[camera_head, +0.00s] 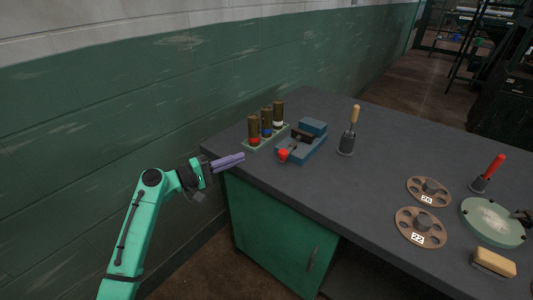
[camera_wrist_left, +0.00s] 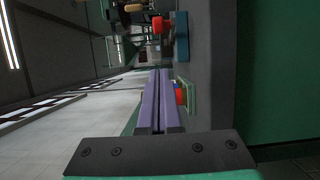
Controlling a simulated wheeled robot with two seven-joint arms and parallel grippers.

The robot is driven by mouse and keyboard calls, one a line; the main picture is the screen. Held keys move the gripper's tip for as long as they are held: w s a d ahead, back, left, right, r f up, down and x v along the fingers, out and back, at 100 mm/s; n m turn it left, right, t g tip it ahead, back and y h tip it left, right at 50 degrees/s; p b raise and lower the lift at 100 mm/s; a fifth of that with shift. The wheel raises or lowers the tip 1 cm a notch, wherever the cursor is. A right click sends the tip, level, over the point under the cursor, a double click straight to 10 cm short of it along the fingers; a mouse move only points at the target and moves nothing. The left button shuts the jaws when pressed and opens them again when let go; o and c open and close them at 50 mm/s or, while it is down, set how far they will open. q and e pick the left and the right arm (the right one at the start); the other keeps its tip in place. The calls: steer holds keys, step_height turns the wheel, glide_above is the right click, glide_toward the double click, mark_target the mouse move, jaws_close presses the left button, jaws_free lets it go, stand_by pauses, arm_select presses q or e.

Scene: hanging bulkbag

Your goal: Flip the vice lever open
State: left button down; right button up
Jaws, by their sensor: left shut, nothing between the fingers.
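The blue vice (camera_head: 305,143) stands on the dark workbench near its left end. Its lever has a red knob (camera_head: 283,155) on the side facing me. My left gripper (camera_head: 242,157) has purple fingers and is shut and empty. It is left of the vice, by the bench's left edge, apart from the knob. In the left wrist view the purple fingers (camera_wrist_left: 159,100) lie together, with the red knob (camera_wrist_left: 158,24) and the blue vice (camera_wrist_left: 181,36) beyond them, near the top. My right gripper is not in view.
A green rack (camera_head: 260,139) with several dark cylinders stands left of the vice. A wooden-handled tool in a holder (camera_head: 346,143) stands to the right. Two brown discs (camera_head: 412,222), a round green plate (camera_head: 493,222) and a brush (camera_head: 494,263) lie farther right. The bench middle is clear.

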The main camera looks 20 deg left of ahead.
arm_select(q)
steer(key=x, duration=0.6)
steer(key=shift+r+p, duration=0.15)
steer(key=shift+p, duration=0.25)
steer(key=d+p, duration=0.1)
steer(key=d, duration=0.2)
steer(key=shift+d, duration=0.45)
steer(key=shift+p, duration=0.35)
